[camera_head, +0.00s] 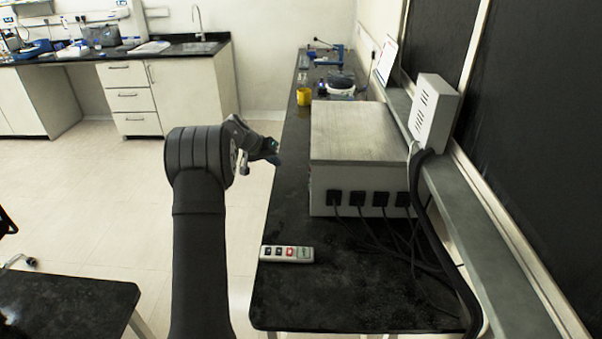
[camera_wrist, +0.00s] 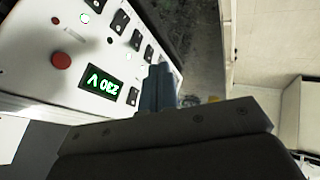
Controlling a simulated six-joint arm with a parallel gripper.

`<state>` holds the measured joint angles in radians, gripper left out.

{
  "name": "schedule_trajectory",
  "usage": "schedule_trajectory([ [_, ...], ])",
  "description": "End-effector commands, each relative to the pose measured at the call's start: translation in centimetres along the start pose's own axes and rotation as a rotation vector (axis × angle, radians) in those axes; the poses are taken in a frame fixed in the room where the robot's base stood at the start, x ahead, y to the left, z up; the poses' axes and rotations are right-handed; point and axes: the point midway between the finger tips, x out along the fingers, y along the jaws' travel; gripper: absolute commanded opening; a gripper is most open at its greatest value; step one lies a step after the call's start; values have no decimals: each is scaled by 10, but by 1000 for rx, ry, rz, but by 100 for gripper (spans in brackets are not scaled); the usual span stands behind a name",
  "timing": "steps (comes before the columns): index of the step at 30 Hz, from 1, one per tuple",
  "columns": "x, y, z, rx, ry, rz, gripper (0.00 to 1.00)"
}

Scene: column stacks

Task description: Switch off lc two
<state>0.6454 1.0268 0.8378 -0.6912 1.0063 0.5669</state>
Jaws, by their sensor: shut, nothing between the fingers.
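The white panel (camera_wrist: 40,30) fills the left of the wrist view, tilted. It carries several black rocker switches, one of them here (camera_wrist: 136,40), in a slanting row. A green display (camera_wrist: 98,82) reads 230 V upside down, near a red round button (camera_wrist: 61,61). Green lights glow beside some switches. No label for lc two can be read. In the head view my gripper (camera_head: 274,152) is left of the large grey-topped box (camera_head: 345,135). The box's side towards the gripper is hidden there. My gripper's fingers (camera_wrist: 160,82) are shut and empty near the switch row; contact cannot be told.
Black plugs and cables (camera_head: 358,199) come from the box's near face. A power strip (camera_head: 287,254) lies on the black bench (camera_head: 330,300) in front. A yellow cup (camera_head: 303,96) stands behind the box. The floor left of the bench is clear.

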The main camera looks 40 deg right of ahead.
Motion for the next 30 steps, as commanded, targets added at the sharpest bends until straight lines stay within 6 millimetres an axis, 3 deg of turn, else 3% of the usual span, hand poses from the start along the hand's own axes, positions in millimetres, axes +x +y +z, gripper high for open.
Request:
schedule_trajectory([
  [8,0,0,0,0,-1,0,0],
  [13,12,0,1,-1,-2,1,0],
  [27,102,0,1,-2,-2,2,0],
  [30,107,17,-1,2,-1,3,0],
])
